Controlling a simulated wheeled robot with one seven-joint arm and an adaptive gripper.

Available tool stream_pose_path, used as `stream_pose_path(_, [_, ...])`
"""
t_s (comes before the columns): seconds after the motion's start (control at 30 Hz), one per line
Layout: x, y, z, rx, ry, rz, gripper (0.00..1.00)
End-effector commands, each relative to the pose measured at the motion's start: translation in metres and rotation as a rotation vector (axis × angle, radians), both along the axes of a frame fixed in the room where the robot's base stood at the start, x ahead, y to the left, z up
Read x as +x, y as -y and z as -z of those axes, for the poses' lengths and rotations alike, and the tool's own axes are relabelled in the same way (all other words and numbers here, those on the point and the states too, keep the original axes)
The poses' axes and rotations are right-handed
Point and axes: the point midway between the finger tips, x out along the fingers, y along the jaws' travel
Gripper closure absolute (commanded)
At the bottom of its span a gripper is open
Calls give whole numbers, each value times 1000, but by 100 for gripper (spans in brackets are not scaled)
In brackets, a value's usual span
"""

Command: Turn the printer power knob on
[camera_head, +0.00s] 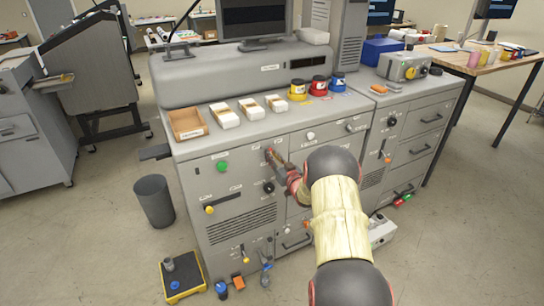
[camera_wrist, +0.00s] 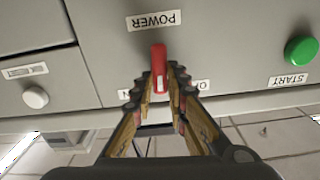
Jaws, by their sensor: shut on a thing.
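The red power knob (camera_wrist: 159,62) sits on the grey front panel of the printer (camera_head: 240,215), under an upside-down POWER label (camera_wrist: 155,19) in the wrist view. It stands nearly upright in that picture. My gripper (camera_wrist: 165,77) is shut on the knob, with one finger on each side. The fingers partly cover the labels on either side of it, of which the right one begins with "OF". In the head view my gripper (camera_head: 274,160) reaches the upper front panel, and the knob is small and mostly hidden there.
A green START button (camera_wrist: 301,51) is beside the knob, also in the head view (camera_head: 222,167). A black knob (camera_head: 268,187) sits below it. Boxes and colour jars (camera_head: 318,86) stand on top. A bin (camera_head: 154,201) stands on the floor.

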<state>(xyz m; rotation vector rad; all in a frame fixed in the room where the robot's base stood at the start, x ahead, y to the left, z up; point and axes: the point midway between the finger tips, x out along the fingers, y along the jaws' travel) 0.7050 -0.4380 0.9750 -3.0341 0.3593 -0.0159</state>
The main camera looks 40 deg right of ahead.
Motion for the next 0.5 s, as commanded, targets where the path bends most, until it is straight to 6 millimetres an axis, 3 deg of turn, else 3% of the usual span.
stream_pose_path(0.5, [-1, 4, 2, 454, 107, 1, 100])
